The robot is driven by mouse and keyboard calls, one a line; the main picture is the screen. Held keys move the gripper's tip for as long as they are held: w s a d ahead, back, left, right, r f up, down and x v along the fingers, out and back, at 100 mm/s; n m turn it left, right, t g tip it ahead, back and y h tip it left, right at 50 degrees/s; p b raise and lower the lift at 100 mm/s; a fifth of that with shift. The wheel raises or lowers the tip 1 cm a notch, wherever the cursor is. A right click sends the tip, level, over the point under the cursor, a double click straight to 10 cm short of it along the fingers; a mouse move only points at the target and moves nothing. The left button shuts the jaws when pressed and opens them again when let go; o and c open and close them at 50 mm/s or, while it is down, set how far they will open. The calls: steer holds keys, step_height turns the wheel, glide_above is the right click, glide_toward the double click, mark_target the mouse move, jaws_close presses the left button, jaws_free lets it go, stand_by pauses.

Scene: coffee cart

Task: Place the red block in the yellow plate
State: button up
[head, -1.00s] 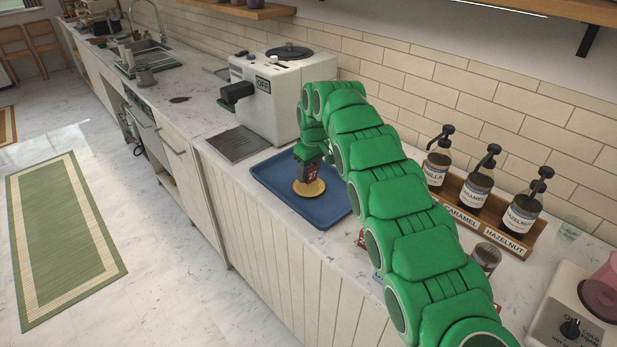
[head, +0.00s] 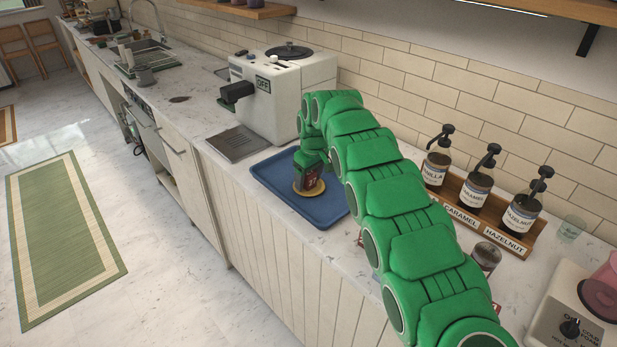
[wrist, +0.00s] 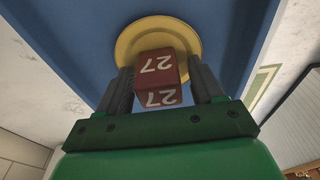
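The red block (wrist: 158,68), marked with a white 27, sits between the two dark fingers of my gripper (wrist: 162,80) in the wrist view. The fingers appear closed on its sides. In the head view, the red block (head: 313,180) is upright at the small round yellow plate (head: 300,191), with my gripper (head: 309,177) above and around it. The block appears at or very near the plate's surface; I cannot tell whether it touches. The plate also shows behind the block in the wrist view (wrist: 130,40), partly hidden by block and fingers.
The plate lies on a blue tray (head: 275,180) on the counter. A white coffee machine (head: 290,95) stands behind it, beside a metal drip grate (head: 237,143). Syrup bottles in a wooden rack (head: 470,215) stand to the right. My green arm hides some counter.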

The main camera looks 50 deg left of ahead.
mark_target(312, 174)
steer(key=r, duration=0.3)
steer(key=d+r, duration=0.1)
steer(key=r, duration=0.7)
steer(key=shift+d+r, duration=0.2)
steer(key=shift+d, duration=0.1)
steer(key=shift+d+r, duration=0.15)
steer(key=shift+r, duration=0.15)
